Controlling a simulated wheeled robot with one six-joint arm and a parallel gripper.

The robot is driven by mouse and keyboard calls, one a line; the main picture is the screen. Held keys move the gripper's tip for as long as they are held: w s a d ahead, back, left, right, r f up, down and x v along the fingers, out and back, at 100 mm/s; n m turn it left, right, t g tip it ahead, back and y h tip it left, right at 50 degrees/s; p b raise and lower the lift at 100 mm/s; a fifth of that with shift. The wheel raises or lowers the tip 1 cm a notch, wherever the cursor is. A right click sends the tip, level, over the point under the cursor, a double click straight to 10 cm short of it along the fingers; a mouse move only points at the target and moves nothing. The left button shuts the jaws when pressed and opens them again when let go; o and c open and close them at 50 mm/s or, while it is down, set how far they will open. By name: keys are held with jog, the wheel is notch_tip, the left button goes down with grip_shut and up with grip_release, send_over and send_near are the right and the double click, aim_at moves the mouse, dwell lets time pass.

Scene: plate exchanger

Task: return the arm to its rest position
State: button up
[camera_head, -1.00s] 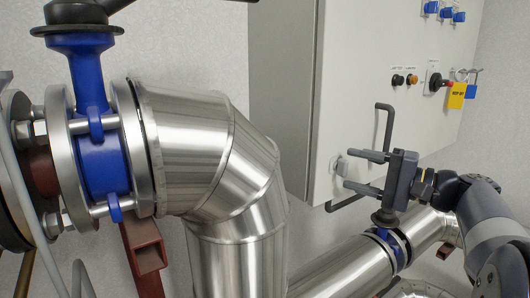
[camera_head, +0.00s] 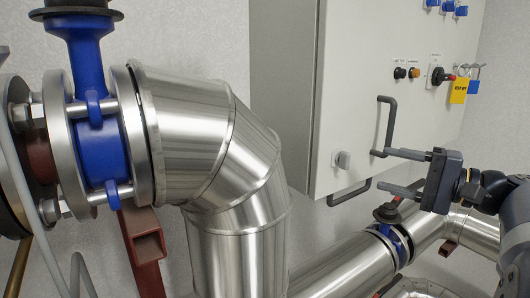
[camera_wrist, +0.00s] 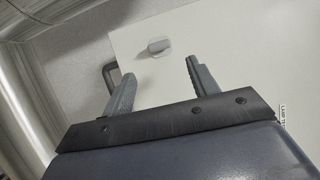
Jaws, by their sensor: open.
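My gripper (camera_head: 402,172) is at the right of the head view, in front of the lower part of a light grey cabinet (camera_head: 350,90). Its two fingers point left and stand apart, with nothing between them. In the wrist view my gripper (camera_wrist: 156,80) also shows two spread, empty fingers. Beyond them are the cabinet's pale face (camera_wrist: 230,60) and a small grey knob (camera_wrist: 155,47). My arm enters from the right edge of the head view.
A cabinet door handle (camera_head: 389,125) is close behind the upper finger. A blue valve (camera_head: 385,212) on a steel pipe (camera_head: 340,265) lies below the gripper. A yellow tag (camera_head: 459,90) hangs at the cabinet's switch. A large insulated elbow pipe (camera_head: 235,170) fills the middle.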

aim_at(349, 158)
jog(key=p+x, duration=0.2)
jog(key=x, duration=0.5)
jog(key=shift+a+r, duration=0.2)
jog(key=shift+a, duration=0.05)
jog(key=shift+d+n, duration=0.15)
jog(key=shift+n, duration=0.45)
jog(key=shift+n+h, duration=0.5)
jog(key=shift+n, duration=0.1)
jog(key=n+h, duration=0.1)
jog(key=n, duration=0.1)
jog(key=n+h, duration=0.1)
jog(key=n, duration=0.2)
jog(key=r+n+h, duration=0.1)
jog(key=n+h, duration=0.1)
jog(key=n, duration=0.1)
jog(key=shift+s+a+r, duration=0.1)
jog(key=shift+s+a, duration=0.25)
jog(key=shift+a, duration=0.05)
jog(key=n+h, duration=0.1)
jog(key=n+t+h, duration=0.1)
jog(key=n, duration=0.1)
jog(key=shift+s+a+r+h, duration=0.1)
jog(key=shift+s+a+h, duration=0.1)
jog(key=shift+a+h, duration=0.1)
jog(key=shift+s+d+r+b, duration=0.25)
jog(key=shift+s+d+b, duration=0.15)
jog(key=shift+s+d, duration=0.25)
jog(key=shift+s+d+r, duration=0.1)
jog(key=shift+s+r, duration=0.05)
jog(key=shift+s, duration=0.05)
